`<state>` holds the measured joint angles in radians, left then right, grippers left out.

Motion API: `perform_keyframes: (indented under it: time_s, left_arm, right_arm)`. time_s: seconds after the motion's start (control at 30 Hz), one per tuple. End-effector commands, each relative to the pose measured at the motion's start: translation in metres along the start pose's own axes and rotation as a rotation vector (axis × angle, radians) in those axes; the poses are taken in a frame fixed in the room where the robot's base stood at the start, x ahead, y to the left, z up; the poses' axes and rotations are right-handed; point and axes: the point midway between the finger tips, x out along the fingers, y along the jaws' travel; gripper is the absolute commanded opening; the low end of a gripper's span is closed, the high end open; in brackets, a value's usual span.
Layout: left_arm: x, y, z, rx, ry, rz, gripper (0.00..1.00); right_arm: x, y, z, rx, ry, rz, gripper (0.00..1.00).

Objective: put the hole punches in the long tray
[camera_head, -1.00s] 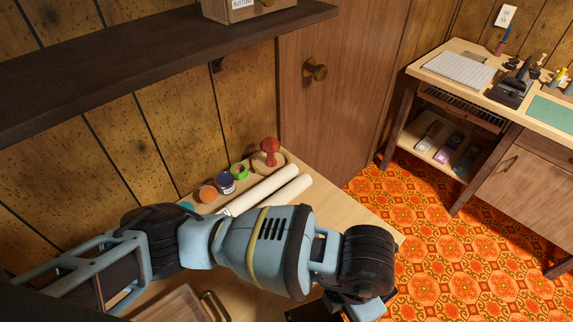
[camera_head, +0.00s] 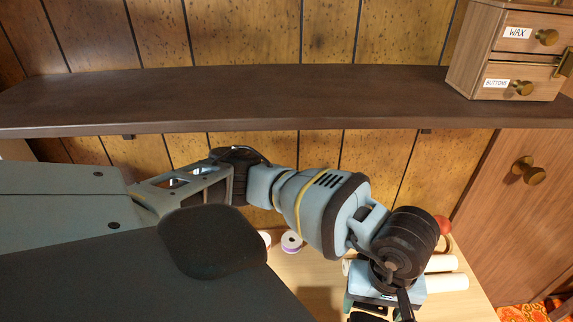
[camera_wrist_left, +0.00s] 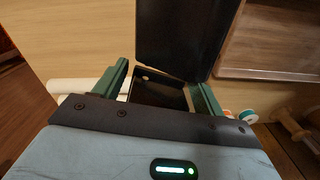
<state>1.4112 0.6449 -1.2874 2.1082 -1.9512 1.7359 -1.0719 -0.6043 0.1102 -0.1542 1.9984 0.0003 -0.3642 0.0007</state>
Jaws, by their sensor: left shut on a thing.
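My left gripper (camera_head: 378,311) hangs over the light wooden worktop at the lower right of the head view. In the left wrist view its green fingers (camera_wrist_left: 162,86) are shut on a black thing (camera_wrist_left: 158,92), which looks like a hole punch. A larger black slab (camera_wrist_left: 185,38) shows just beyond the fingers; I cannot tell if it is part of the same thing. A brown wooden panel with a pale rim (camera_wrist_left: 272,74), possibly a tray, lies right of it. I cannot make out the long tray for certain. My right gripper is not in view.
White rolls (camera_head: 447,282) and a red-knobbed thing (camera_head: 443,224) lie beyond my left wrist.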

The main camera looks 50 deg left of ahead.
Motion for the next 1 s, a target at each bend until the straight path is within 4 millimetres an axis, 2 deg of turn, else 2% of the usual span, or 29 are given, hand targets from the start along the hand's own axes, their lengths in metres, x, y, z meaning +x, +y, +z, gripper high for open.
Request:
perform_keyframes:
  time_s: [0.03, 0.2, 0.5, 0.7, 1.0]
  left_arm:
    - [-0.006, -0.007, -0.009, 0.063, 0.006, 0.003, 0.22]
    - [-0.021, -0.03, -0.027, 0.317, 0.005, 0.003, 0.22]
    - [-0.04, -0.058, -0.044, 0.632, 0.004, 0.002, 0.22]
    - [-0.043, -0.063, -0.047, 0.698, 0.003, 0.002, 0.22]
    - [-0.043, -0.063, -0.047, 0.7, 0.003, 0.002, 0.22]
  right_arm:
    - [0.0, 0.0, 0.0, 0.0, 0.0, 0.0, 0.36]
    - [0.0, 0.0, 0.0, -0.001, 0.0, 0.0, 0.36]
    - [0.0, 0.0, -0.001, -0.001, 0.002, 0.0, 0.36]
    - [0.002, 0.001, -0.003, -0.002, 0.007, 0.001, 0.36]
    - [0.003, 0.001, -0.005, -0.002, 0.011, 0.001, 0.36]
